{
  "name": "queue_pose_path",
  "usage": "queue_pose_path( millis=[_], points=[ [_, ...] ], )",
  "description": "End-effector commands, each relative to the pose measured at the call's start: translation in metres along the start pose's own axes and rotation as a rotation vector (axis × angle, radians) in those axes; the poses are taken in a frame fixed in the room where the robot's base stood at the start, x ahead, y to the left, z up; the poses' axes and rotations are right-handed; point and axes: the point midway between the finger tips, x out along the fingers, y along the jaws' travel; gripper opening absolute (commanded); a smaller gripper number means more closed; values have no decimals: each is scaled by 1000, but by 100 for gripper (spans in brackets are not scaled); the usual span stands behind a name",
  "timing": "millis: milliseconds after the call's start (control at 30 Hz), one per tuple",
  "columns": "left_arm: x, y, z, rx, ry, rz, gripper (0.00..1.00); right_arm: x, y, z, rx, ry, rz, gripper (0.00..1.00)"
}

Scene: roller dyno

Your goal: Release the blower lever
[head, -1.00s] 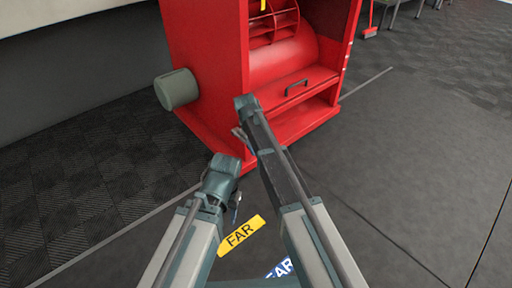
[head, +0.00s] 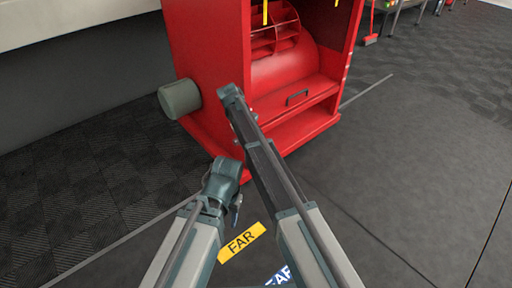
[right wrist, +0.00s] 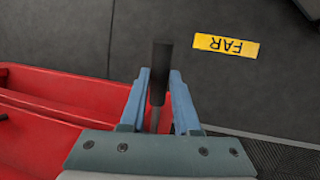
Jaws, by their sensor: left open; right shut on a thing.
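The blower is the red cabinet (head: 208,75) with a red drum or fan wheel (head: 280,68) inside. In the right wrist view, the dark lever handle (right wrist: 161,62) stands between the blue-grey fingers of my right gripper (right wrist: 160,95), which is shut on it. In the head view, my right forearm crosses in front of the cabinet and hides the right gripper and lever. My left gripper (head: 237,208) is open and empty, low in front of the cabinet and apart from it; its fingers show only small.
A grey-green cylinder (head: 180,99) sticks out from the cabinet's left side. A black handle (head: 297,98) is on its lower front. A yellow FAR label (head: 241,243) and a blue label (head: 280,277) lie on the floor. The floor to the right is clear.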

Motion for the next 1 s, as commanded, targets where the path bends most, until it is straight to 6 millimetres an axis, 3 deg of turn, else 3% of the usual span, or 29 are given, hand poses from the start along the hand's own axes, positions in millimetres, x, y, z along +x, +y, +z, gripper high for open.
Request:
queue_pose_path(
  millis=[33,267,600,1000],
  points=[
    [-3,0,0,0,0,0,50,-7,10,-3,1,-44,10,0],
    [-4,0,0,0,-1,0,50,-14,10,2,-11,-121,9,3],
    [-3,0,0,0,0,0,50,-14,6,1,-16,-116,7,61],
    [-7,-1,0,0,-1,0,50,-18,6,1,-17,-115,7,61]
  ],
)
